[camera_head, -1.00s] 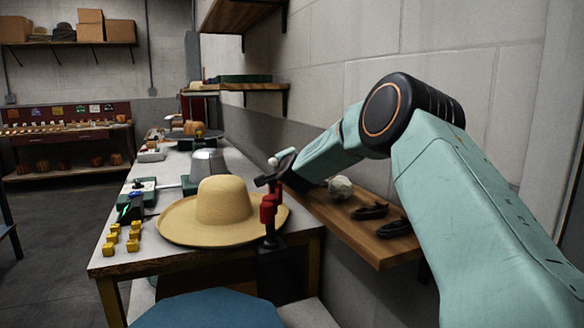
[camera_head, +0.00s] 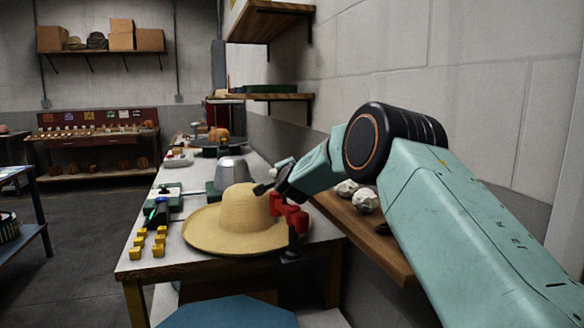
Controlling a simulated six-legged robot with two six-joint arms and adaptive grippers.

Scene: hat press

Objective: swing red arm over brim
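A straw hat (camera_head: 243,216) with a wide brim lies crown up on the workbench, near its front right corner. The red arm (camera_head: 289,212) is a short red piece on a dark post at the brim's right edge; it points toward the crown. My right gripper (camera_head: 270,188) is dark and sits just above and behind the red arm, close to the hat crown. Its fingers are small and partly hidden by my arm, so I cannot tell whether they are open or touch the red arm. My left gripper is out of view.
Several yellow blocks (camera_head: 152,243) stand on the bench left of the hat. A grey metal dome (camera_head: 231,172) stands behind the hat. A wooden shelf (camera_head: 372,236) with crumpled white lumps (camera_head: 366,201) runs along the right wall. A blue seat (camera_head: 228,313) is in front.

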